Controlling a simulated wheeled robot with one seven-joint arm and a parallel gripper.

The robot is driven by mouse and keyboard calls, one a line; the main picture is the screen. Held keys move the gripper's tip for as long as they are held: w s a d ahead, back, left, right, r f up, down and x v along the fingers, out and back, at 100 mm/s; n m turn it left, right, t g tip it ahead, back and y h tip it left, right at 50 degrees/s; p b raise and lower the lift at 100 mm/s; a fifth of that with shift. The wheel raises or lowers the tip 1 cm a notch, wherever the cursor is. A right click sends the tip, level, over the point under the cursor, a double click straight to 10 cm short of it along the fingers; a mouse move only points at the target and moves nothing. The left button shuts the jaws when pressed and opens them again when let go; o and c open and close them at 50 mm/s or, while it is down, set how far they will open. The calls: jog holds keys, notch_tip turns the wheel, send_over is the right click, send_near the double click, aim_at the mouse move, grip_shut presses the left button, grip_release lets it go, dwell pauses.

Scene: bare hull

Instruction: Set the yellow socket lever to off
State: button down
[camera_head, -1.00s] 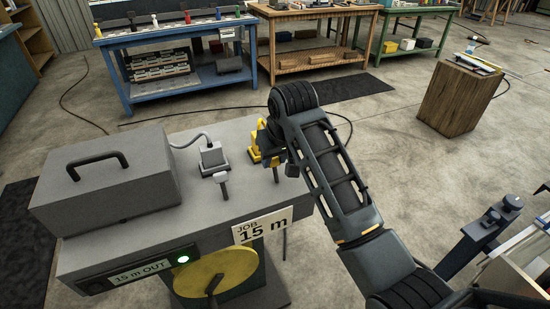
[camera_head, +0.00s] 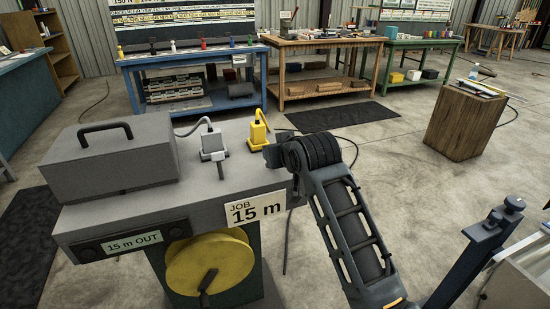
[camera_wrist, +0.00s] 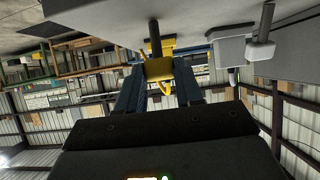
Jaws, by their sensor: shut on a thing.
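The yellow socket (camera_head: 258,131) stands upright on the grey bench top (camera_head: 236,183), right of a grey socket (camera_head: 212,143). My gripper (camera_head: 272,155) is at the front right of the yellow socket, largely hidden by my own wrist. In the wrist view, a yellow part (camera_wrist: 159,68) shows between my two fingers (camera_wrist: 158,82), and a dark rod, the yellow socket's lever (camera_wrist: 155,36), rises from it. The fingers are shut on the lever. The head view does not show the lever's position clearly.
A grey case (camera_head: 118,158) fills the bench's left side. The front has a "15 m OUT" panel (camera_head: 132,243), a "JOB 15 m" card (camera_head: 254,208) and a yellow reel (camera_head: 205,262).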

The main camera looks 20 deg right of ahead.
jog(key=shift+s+f+t+b, duration=0.55)
jog(key=shift+s+t+b, duration=0.2)
jog(key=shift+t+b, duration=0.65)
jog(key=c, duration=0.7)
grip_release()
jog(key=shift+r, duration=0.1)
jog(key=shift+v, duration=3.95)
